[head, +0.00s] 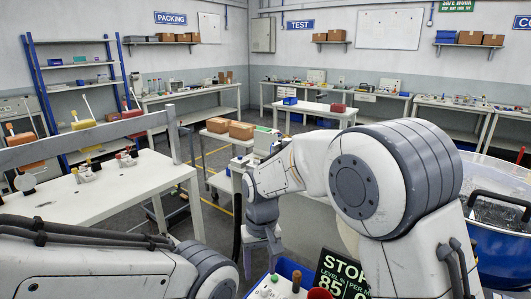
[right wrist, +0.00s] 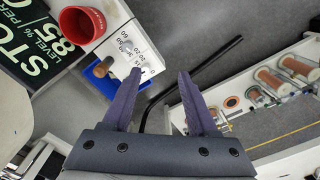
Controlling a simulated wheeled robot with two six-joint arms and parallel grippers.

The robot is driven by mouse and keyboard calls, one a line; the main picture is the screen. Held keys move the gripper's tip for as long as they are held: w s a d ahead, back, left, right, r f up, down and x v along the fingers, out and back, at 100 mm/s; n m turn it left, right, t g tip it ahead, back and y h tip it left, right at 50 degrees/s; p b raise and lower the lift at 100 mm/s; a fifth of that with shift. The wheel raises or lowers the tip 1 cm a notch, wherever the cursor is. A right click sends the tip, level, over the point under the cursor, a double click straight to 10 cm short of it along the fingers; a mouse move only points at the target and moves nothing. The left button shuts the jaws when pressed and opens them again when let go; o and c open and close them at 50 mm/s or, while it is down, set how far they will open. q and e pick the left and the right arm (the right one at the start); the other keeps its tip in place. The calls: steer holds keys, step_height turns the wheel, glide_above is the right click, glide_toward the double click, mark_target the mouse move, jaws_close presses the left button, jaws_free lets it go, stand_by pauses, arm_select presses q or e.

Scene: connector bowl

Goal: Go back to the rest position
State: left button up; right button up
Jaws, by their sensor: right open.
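My right gripper (head: 262,238) hangs down in the lower middle of the head view, at the end of my right arm. In the right wrist view my right gripper (right wrist: 160,72) has its two fingers spread apart with nothing between them. Its fingers appear above a blue bin (right wrist: 124,88) with a white scaled panel (right wrist: 137,52). My left arm comes in at the bottom left of the head view. Its gripper is not visible there.
A black STOP sign (head: 342,272) and the blue bin (head: 268,290) stand at the bottom. A red cup (right wrist: 82,24) is beside the sign. A blue bowl (head: 500,250) is at the right. A white table (head: 95,195) stands at left. Spools (right wrist: 275,85) lie right in the wrist view.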

steer(key=s+d+r+n, duration=0.1)
steer(key=s+d+n, duration=0.1)
steer(key=s, duration=1)
steer(key=s+d+r+n, duration=0.2)
steer(key=s+d, duration=0.2)
steer(key=s, duration=0.8)
steer(key=shift+s+r+y, duration=0.15)
steer(key=shift+s+y, duration=0.15)
steer(key=shift+y, duration=0.1)
